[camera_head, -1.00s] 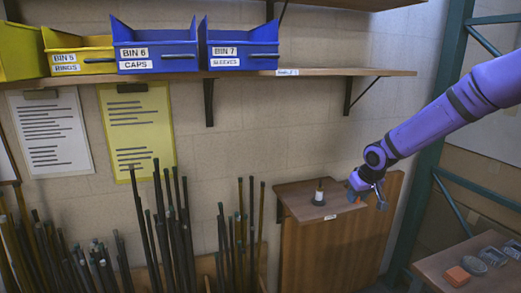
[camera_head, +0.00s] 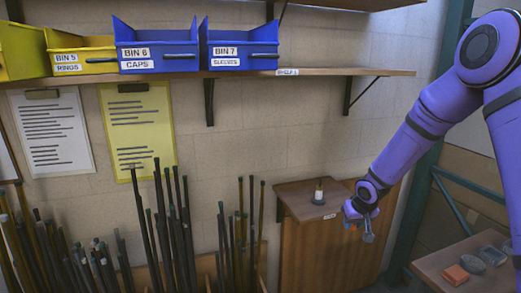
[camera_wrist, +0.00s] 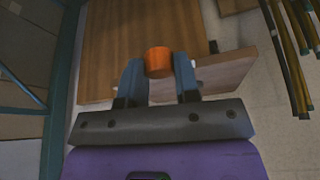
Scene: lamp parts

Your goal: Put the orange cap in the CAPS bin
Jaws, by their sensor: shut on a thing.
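The orange cap (camera_wrist: 158,62) is between the two fingers of my gripper (camera_wrist: 158,80) in the wrist view, and the fingers are shut on it. In the head view my gripper (camera_head: 360,222) is at the right, just off the front right of the small wooden stand, with only a bit of orange showing. The blue CAPS bin (camera_head: 157,50), labelled BIN 6, sits on the upper shelf at the left, well above and left of my gripper. Its inside is mostly hidden by its front wall.
The blue SLEEVES bin (camera_head: 243,50) and yellow RINGS bin (camera_head: 85,55) flank the CAPS bin on the shelf (camera_head: 345,72). The wooden stand (camera_head: 300,205) holds a small lamp part (camera_head: 318,192). Upright rods (camera_head: 170,220) stand below the shelf. An orange block (camera_head: 456,274) lies on the right table.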

